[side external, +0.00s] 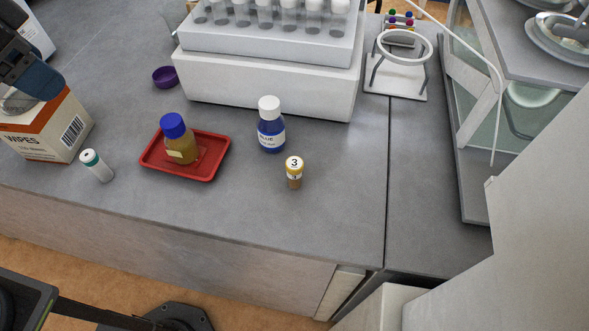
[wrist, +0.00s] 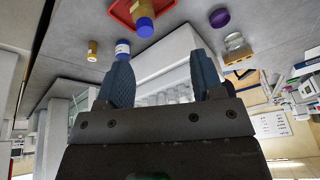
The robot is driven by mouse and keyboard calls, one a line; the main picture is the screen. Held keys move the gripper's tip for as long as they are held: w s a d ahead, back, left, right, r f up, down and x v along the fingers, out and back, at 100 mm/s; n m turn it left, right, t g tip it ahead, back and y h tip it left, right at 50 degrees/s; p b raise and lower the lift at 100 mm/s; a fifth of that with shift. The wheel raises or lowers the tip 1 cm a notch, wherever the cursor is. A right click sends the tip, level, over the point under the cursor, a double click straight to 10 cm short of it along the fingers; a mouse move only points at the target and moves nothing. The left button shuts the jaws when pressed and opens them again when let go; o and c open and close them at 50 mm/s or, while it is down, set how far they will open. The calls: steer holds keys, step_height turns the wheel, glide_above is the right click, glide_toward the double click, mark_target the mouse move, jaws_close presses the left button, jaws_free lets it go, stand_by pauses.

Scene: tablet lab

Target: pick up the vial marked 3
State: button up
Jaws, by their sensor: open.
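The vial marked 3 (side external: 294,173) stands upright on the grey bench near its front edge, with an amber body and a white and yellow top bearing the number. In the wrist view a small amber vial (wrist: 92,50) at upper left appears to be the same one. My gripper (wrist: 161,58) is open in the wrist view, with two dark blue fingers apart and nothing between them. In the side view only a part of my gripper (side external: 36,78) shows at the upper left edge, above the wipes box and far from the vial.
A blue-labelled bottle (side external: 271,126) stands just behind the vial. A red tray (side external: 212,165) holds an amber bottle with a blue cap (side external: 177,138). A white tube rack (side external: 270,85) stands behind.

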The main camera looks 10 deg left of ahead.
steer(key=w+d+m+g, duration=0.1)
steer(key=w+d+m, duration=0.2)
steer(key=w+d, duration=0.3)
steer(key=m+g+y, duration=0.1)
steer(key=m+g, duration=0.2)
steer(key=m, duration=0.6)
glide_above(295, 174)
steer(key=f, duration=1.1)
steer(key=shift+w+a, duration=0.4)
step_height(295, 174, down, 8)
steer(key=shift+r, duration=0.1)
steer(key=shift+w+d+f, duration=0.15)
steer(key=shift+f, duration=1.2)
steer(key=shift+w+d+f, duration=0.1)
steer(key=shift+w+f, duration=0.05)
steer(key=shift+f, duration=1.2)
steer(key=c, duration=1)
steer(key=shift+r, duration=0.1)
